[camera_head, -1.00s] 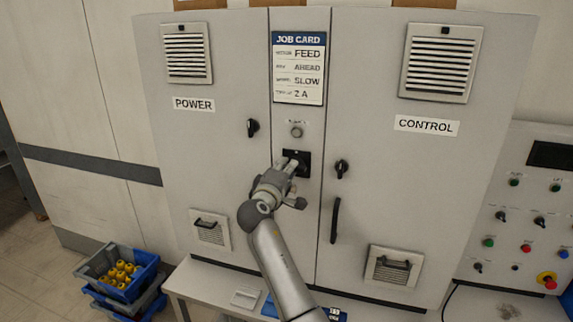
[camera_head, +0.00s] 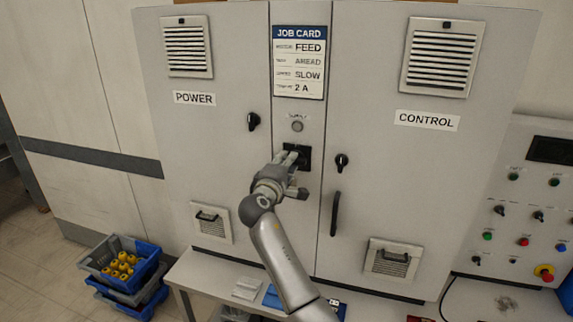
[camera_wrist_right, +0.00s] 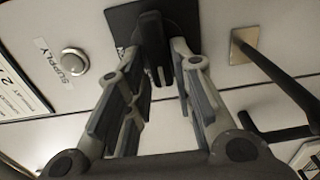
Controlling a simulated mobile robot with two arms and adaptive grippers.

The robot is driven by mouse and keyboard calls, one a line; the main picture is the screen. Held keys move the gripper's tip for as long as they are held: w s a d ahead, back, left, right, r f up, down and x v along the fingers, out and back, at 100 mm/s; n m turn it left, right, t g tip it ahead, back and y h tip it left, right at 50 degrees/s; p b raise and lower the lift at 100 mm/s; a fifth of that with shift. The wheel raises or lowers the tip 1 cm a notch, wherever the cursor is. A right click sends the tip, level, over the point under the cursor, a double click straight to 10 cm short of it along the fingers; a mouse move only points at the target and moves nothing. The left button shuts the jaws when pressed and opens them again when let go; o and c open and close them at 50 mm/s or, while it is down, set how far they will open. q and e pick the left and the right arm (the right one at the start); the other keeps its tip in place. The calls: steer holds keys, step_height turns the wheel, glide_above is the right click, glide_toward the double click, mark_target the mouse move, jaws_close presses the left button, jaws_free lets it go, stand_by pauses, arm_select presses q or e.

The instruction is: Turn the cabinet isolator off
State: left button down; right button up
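The cabinet isolator (camera_head: 303,151) is a black rotary handle on a dark square plate, in the middle panel of the grey cabinet (camera_head: 230,130), below the supply lamp. In the right wrist view its handle (camera_wrist_right: 156,50) stands between the fingers of my right gripper (camera_wrist_right: 158,62). The fingers are apart, one on each side of the handle, with narrow gaps visible. In the head view my right gripper (camera_head: 291,163) is in front of the isolator and hides part of it, so the handle's setting is hard to read there. My left gripper is not in view.
The supply lamp (camera_head: 297,126) looks unlit. Black door knobs (camera_head: 253,121) and (camera_head: 341,162) and a long door handle (camera_head: 335,214) flank the middle panel. A control panel (camera_head: 525,205) stands at right. Crates (camera_head: 148,272) with yellow parts are at lower left.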

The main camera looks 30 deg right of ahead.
steer(key=shift+o, duration=0.9)
steer(key=v, duration=1.2)
